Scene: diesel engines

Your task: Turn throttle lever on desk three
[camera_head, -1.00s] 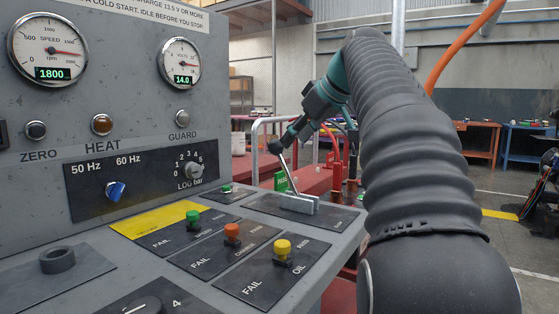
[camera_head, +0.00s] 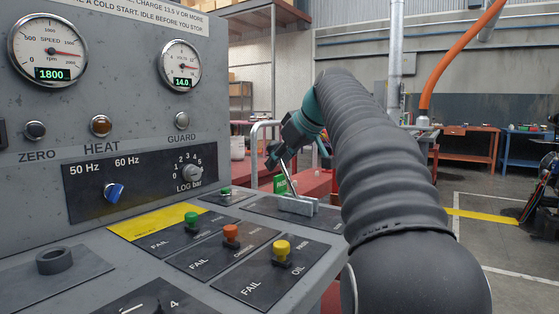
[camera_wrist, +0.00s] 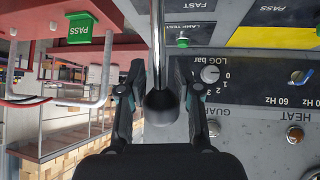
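The throttle lever (camera_head: 290,181) is a chrome rod rising from a slotted grey block at the desk's far right corner, leaning up and left. In the wrist view its rod (camera_wrist: 157,45) runs down to a dark ball knob (camera_wrist: 161,106). Narrow gaps show beside the rod; contact with the knob is unclear.
Green (camera_head: 192,218), orange (camera_head: 231,232) and yellow (camera_head: 282,248) push knobs stand on the desk left of the lever. The gauge panel (camera_head: 120,100) rises behind them. A metal rail (camera_head: 254,150) and a green PASS tag (camera_wrist: 80,28) are close to the lever.

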